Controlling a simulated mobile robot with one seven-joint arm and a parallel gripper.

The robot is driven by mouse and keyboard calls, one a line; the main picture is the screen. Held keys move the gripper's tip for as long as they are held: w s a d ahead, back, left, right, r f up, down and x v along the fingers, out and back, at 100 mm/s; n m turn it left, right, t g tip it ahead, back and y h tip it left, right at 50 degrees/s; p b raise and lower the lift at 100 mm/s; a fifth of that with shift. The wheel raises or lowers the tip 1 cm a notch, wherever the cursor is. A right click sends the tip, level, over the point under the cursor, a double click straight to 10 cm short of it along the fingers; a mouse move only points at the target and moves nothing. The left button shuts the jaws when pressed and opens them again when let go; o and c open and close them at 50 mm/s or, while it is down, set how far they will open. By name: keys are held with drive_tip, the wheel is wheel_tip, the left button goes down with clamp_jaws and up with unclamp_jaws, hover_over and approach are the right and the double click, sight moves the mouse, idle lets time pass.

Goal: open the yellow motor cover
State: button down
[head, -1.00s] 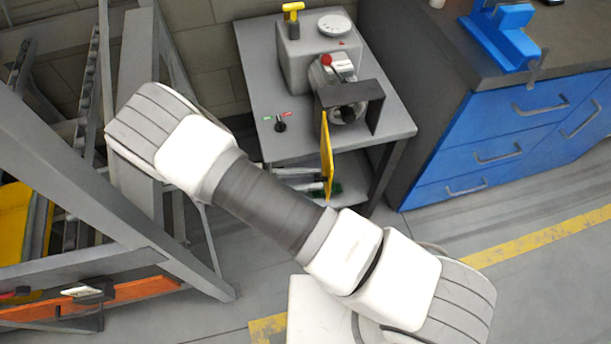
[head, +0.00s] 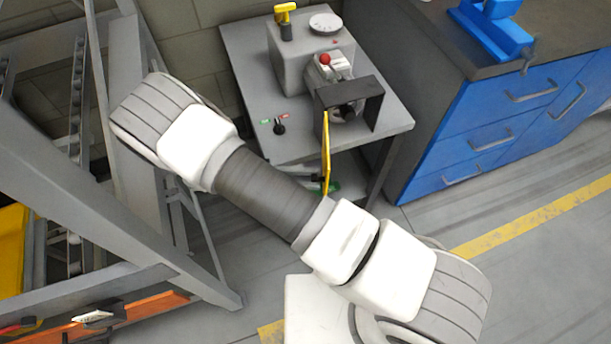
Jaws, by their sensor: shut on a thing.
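The yellow motor cover (head: 326,150) shows as a thin upright panel, seen nearly edge-on. It stands out toward me from the left side of the dark motor housing (head: 372,103). The housing front is uncovered and the round dark motor part (head: 346,110) shows inside. The housing sits on a grey table (head: 391,133). My white and grey arm crosses the picture below and left of the cover. I cannot make out my gripper. A small dark shape lies beside the cover's lower end, partly behind my arm, and I cannot tell what it is.
A grey machine box (head: 285,70) with a yellow-handled switch (head: 285,18) and a red knob (head: 325,58) stands behind the housing. A black knob (head: 279,127) is at the table's left. A blue drawer cabinet (head: 480,150) stands right, a grey metal frame (head: 125,255) left.

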drive_tip(key=c, duration=0.6)
unclamp_jaws()
drive_tip(key=shift+c, duration=0.2)
drive_tip(key=s+d+r+p, duration=0.1)
drive_tip(key=d+r+p, duration=0.3)
drive_tip(key=d+r, duration=0.7)
drive_tip(key=shift+s+d, duration=0.25)
drive_tip(key=shift+d, duration=0.05)
